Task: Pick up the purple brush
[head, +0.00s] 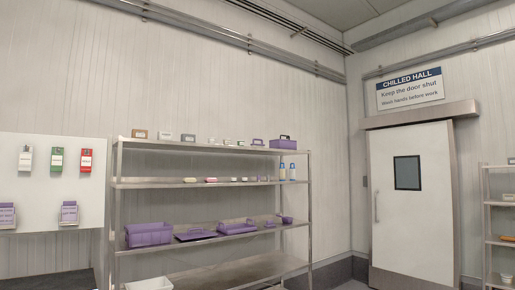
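Several purple items stand on a metal shelf rack (116,216), but from this distance I cannot tell for sure which one is the purple brush. On the third shelf down are a purple crate (149,234), a flat purple item (196,235), a longer purple item (237,228) and small purple pieces (286,219) at the right. A purple box (283,142) sits on the top shelf. Neither of my grippers shows.
A white panel (50,160) with hanging bottles and purple holders is at the left. A white bin (149,284) shows at the bottom. A closed white door (413,215) is at the right, beside another rack (490,235). Floor shows between rack and door.

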